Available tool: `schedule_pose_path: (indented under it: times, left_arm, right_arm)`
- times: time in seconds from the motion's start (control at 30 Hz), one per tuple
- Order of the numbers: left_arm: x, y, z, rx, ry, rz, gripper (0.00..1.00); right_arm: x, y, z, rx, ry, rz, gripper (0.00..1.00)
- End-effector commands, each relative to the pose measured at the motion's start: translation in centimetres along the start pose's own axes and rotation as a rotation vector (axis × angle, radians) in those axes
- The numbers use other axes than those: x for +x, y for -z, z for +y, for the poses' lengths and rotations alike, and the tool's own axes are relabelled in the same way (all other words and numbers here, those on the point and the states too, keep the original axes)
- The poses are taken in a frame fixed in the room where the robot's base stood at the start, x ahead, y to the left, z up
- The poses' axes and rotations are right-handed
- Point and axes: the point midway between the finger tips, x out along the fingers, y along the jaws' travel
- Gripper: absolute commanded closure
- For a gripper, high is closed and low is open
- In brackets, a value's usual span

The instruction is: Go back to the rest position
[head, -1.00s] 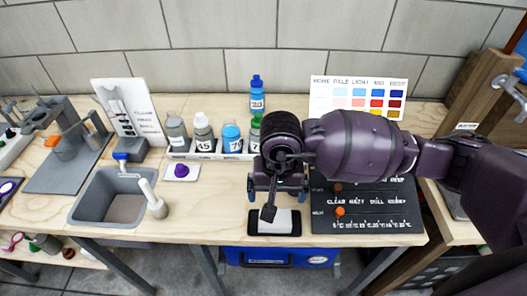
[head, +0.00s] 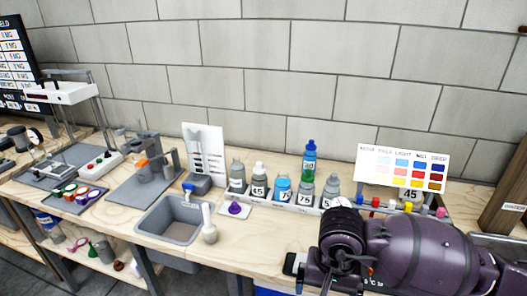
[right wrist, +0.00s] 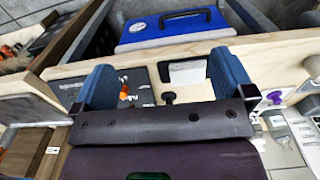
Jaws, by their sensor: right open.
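My right arm enters the head view from the lower right, with its dark purple links over the front of the bench. My right gripper (right wrist: 160,78) shows in the right wrist view with its two blue fingers wide apart and nothing held between them. Beyond the fingers are the bench's front edge and a small black-framed white pad (right wrist: 186,72). In the head view the fingertips are mostly hidden at the bottom edge, beside the black corner of that pad (head: 291,264). My left gripper is in neither view.
The wooden bench (head: 265,232) carries a grey sink (head: 172,222), a white pestle-like tool (head: 209,228), a row of numbered bottles (head: 283,188) and a colour chart (head: 404,166). A blue case (right wrist: 178,30) sits below the bench.

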Motion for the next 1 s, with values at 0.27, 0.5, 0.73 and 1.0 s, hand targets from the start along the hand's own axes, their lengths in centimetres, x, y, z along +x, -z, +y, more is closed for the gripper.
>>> schedule_pose_path:
  times: [0.27,0.5,0.73,1.0]
  left_arm:
    - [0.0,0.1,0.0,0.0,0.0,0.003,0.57]
    - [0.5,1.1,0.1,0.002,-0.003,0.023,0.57]
    - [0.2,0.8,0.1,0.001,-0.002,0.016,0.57]
    - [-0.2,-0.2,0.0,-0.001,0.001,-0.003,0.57]
  right_arm:
    - [-0.4,-1.4,-3.2,0.249,0.184,-0.113,0.0]
    - [-4.0,-4.1,-8.2,0.558,0.435,-0.472,0.0]
    - [-11.5,-5.4,-13.4,0.957,0.639,-1.067,0.0]
    - [-18.2,-0.9,-14.2,1.477,0.646,-1.973,0.0]
